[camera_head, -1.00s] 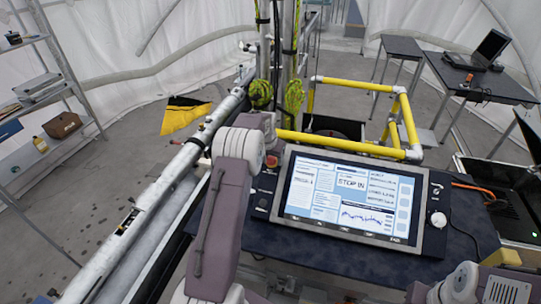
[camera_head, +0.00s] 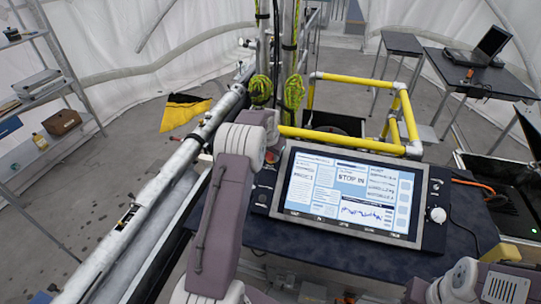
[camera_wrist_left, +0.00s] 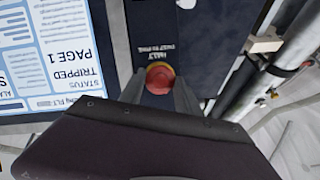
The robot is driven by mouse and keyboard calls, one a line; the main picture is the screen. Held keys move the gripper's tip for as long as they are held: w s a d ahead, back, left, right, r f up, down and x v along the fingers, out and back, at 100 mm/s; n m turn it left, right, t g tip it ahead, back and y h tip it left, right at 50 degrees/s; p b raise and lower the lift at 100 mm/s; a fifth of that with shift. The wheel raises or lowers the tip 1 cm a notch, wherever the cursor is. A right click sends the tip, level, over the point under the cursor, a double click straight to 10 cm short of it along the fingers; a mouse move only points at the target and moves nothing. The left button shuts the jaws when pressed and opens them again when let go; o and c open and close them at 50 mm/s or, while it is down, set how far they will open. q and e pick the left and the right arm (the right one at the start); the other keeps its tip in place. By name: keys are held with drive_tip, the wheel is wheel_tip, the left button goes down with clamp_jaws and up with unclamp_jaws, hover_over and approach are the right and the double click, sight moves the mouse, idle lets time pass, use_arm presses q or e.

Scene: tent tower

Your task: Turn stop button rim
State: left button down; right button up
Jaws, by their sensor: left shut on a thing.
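The red stop button (camera_wrist_left: 159,78) shows in the left wrist view on the dark panel beside the screen, with a small white label next to it. My left gripper (camera_wrist_left: 160,84) has one finger on each side of its round rim and is shut on it. In the head view the gripper (camera_head: 270,153) is at the panel's upper left corner, and my own wrist and fingers hide most of the button. The console screen (camera_head: 345,196) reads "STOP IN"; in the wrist view "TRIPPED" and "PAGE 1" appear upside down.
Yellow pipe railing (camera_head: 350,140) stands behind the console. A metal pipe rail (camera_head: 150,205) runs along the left. A white knob (camera_head: 438,215) is on the panel's right side. Tables with a laptop (camera_head: 480,50) stand at the back right.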

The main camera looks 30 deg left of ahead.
use_arm(q)
drive_tip(key=m+y+b, duration=0.1)
drive_tip(key=m, duration=0.3)
drive_tip(key=shift+d, duration=0.15)
drive_tip(key=shift+m, duration=0.5)
drive_tip(key=c, duration=0.9)
unclamp_jaws()
drive_tip(key=shift+o, duration=0.2)
drive_tip(key=shift+b, duration=0.3)
drive_tip(key=b+v, duration=0.2)
drive_tip(key=v, duration=0.7)
drive_tip(key=shift+f, duration=0.1)
